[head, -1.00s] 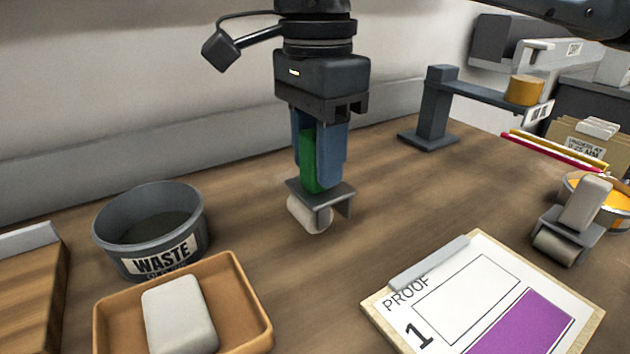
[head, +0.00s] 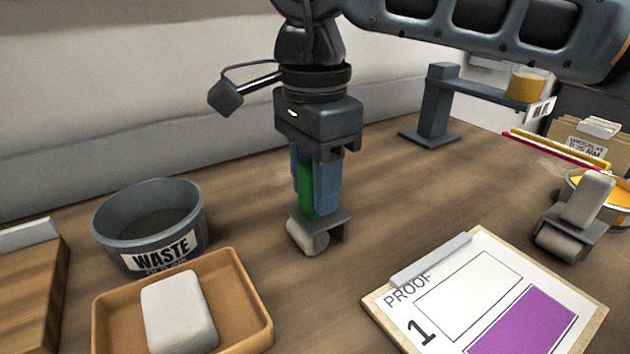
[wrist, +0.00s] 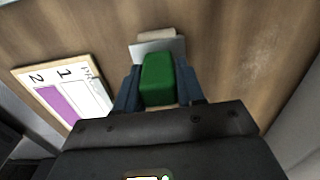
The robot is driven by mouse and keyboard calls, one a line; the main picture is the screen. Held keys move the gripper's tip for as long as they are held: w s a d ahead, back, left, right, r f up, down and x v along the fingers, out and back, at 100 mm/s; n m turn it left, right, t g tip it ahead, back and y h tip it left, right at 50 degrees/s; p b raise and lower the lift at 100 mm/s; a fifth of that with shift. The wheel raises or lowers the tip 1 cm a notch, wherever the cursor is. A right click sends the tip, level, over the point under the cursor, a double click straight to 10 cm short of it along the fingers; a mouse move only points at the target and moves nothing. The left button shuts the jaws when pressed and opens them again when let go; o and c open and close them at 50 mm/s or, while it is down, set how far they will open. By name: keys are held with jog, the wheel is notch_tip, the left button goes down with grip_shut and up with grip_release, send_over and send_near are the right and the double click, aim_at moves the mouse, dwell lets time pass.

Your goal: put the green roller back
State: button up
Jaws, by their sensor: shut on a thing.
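The green roller (head: 306,190) has a green handle, a grey bracket and a pale cylinder. My gripper (head: 316,195) is shut on its handle, with the blue fingers on either side. The roller is upright, cylinder down, at or just above the wooden table; I cannot tell if it touches. In the wrist view the green handle (wrist: 157,78) sits between my fingertips (wrist: 158,88), with the bracket and part of the cylinder beyond it.
A waste tub (head: 150,258) and an orange tray (head: 258,318) holding a pale block stand left. A proof board (head: 388,308) lies front right. A second roller (head: 588,200) rests by a yellow ink tub (head: 620,215). A dark stand (head: 436,105) is behind. Table around my roller is clear.

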jog(key=shift+f, duration=0.6)
grip_shut()
jog(key=o, duration=0.6)
grip_release()
jog(key=shift+s, duration=0.1)
jog(key=shift+o, duration=0.6)
jog(key=shift+f, duration=0.1)
jog(key=o, duration=0.3)
jog(key=shift+r, duration=0.2)
jog(key=shift+r+p, duration=0.4)
jog(key=shift+r, duration=0.15)
notch_tip(320, 180, up, 12)
jog(key=shift+r+p, duration=0.1)
jog(key=shift+p, duration=0.2)
